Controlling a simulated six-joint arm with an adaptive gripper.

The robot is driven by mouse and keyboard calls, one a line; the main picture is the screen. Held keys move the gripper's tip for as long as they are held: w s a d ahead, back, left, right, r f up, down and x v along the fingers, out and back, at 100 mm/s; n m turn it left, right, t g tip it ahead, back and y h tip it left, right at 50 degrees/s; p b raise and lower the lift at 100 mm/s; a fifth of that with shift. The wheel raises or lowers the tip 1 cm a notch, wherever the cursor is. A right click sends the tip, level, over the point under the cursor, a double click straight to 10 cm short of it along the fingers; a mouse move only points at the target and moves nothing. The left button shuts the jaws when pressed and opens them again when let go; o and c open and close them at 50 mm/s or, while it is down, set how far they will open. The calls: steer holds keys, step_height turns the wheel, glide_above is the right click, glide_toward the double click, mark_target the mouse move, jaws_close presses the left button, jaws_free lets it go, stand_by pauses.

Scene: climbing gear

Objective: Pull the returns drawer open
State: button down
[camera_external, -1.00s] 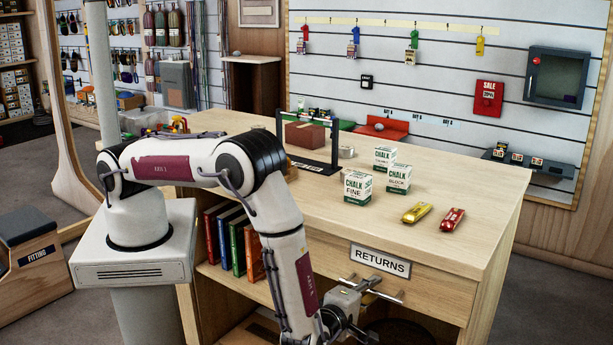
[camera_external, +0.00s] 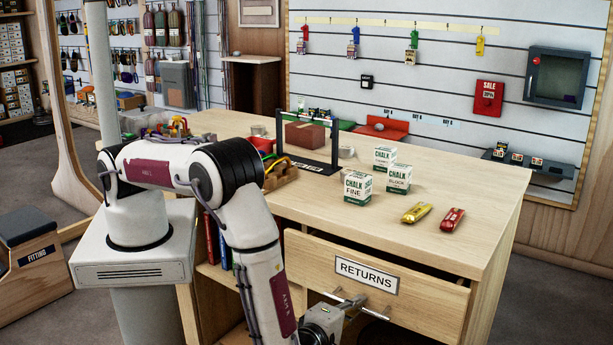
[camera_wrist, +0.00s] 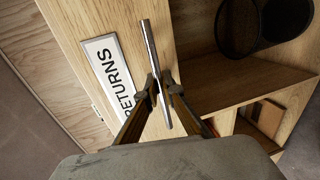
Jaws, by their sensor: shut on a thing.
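The returns drawer (camera_external: 410,300) stands partly out of the front of the wooden counter in the external view, with a dark gap above its front. Its white RETURNS label (camera_external: 366,276) sits above a metal bar handle (camera_external: 360,303). My gripper (camera_external: 345,308) is at the handle, low in the external view, partly cut off by the frame edge. In the wrist view my gripper (camera_wrist: 158,88) is shut on the bar handle (camera_wrist: 149,48), one finger on each side. The label (camera_wrist: 115,75) also shows there, left of the handle. The drawer's inside is hidden.
On the countertop (camera_external: 300,200) stand several chalk boxes (camera_external: 358,188), a yellow item (camera_external: 417,212) and a red item (camera_external: 452,220). Books (camera_external: 218,245) fill a shelf left of the drawer. A dark round container (camera_wrist: 240,25) sits in the open space below the drawer.

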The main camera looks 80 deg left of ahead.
steer(key=f+v, duration=0.2)
steer(key=v, duration=0.9)
steer(key=f+v, duration=0.2)
steer(key=v, duration=1)
steer(key=shift+s+d+f, duration=0.15)
steer(key=shift+s+d, duration=0.3)
steer(key=c, duration=2.2)
jaws_free()
steer(key=shift+v, duration=6.05)
